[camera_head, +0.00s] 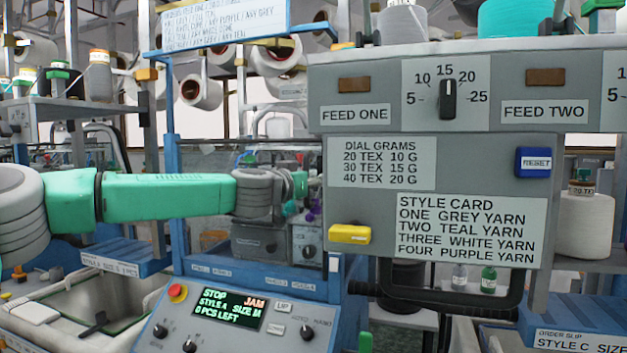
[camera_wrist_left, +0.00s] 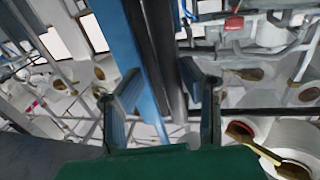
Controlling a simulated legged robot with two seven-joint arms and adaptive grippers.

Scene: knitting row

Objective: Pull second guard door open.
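No part is labelled as the second guard door, and I cannot tell for sure which surface it is. A dark U-shaped handle (camera_head: 455,306) hangs below the grey panel (camera_head: 470,185) on the right. My left arm reaches in from the left, and its gripper (camera_head: 297,190) is left of that panel, partly hidden among machine parts. In the left wrist view the left gripper (camera_wrist_left: 160,75) has its two fingers apart. A blue post (camera_wrist_left: 143,60) and a dark upright bar (camera_wrist_left: 164,50) show between and beyond the fingers; contact cannot be told. My right gripper is not in view.
The panel carries a dial (camera_head: 448,99), a blue reset button (camera_head: 533,162) and a yellow tab (camera_head: 349,234). Below stands a console (camera_head: 235,315) whose display reads STOP and JAM. Yarn cones and blue frame rails (camera_head: 172,150) crowd the arm.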

